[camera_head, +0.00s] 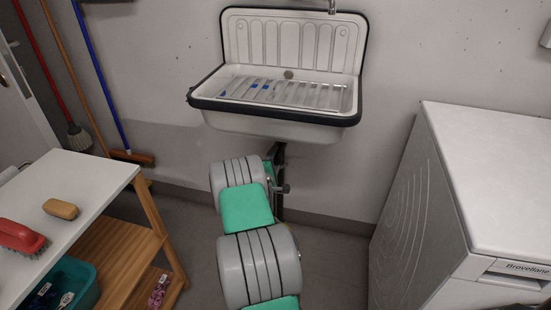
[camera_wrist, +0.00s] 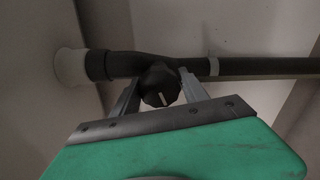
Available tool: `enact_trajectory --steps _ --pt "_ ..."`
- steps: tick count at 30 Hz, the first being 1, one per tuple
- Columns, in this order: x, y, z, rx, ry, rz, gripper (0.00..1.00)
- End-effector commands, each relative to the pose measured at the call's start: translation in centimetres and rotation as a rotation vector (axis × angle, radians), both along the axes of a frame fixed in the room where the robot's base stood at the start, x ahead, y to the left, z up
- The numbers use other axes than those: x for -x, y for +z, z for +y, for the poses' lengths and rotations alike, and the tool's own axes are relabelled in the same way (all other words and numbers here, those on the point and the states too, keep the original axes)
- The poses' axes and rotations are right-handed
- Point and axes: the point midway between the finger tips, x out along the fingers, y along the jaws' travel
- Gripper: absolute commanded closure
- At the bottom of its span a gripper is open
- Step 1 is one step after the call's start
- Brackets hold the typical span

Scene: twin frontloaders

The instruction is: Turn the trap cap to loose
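The trap cap (camera_wrist: 160,84) is a dark knob with a short white mark near its lower edge, pointing almost straight down in the wrist view. It sits on the dark drain pipe (camera_wrist: 245,67). My gripper (camera_wrist: 160,80) has one grey finger on each side of the cap. The fingertips lie close against the cap's sides, but I cannot tell if they press on it. In the head view, my gripper (camera_head: 280,175) is under the sink (camera_head: 280,122), beside the drain, and my arm hides much of it.
A pale wall collar (camera_wrist: 71,67) holds the pipe's left end. A white table (camera_head: 95,175) with brushes stands at left, with a teal bin (camera_head: 85,275) below. A white front-loading machine (camera_head: 425,205) stands at right. Bare floor shows between them.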

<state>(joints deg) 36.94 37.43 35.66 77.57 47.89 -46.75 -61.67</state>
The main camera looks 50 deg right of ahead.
Motion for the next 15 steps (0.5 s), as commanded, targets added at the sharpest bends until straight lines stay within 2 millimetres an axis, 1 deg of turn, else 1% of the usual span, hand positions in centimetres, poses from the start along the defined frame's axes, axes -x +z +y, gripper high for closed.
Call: enact_trajectory --steps 1,6,13,15 --pt "0.05 -0.23 0.07 -0.003 0.0 0.002 0.45" --pt "0.11 -0.07 -0.06 0.0 -0.002 0.0 0.31" --pt "0.12 0.06 -0.12 0.001 -0.003 -0.001 0.3" --pt "0.18 0.11 0.18 0.0 -0.002 -0.001 0.3"
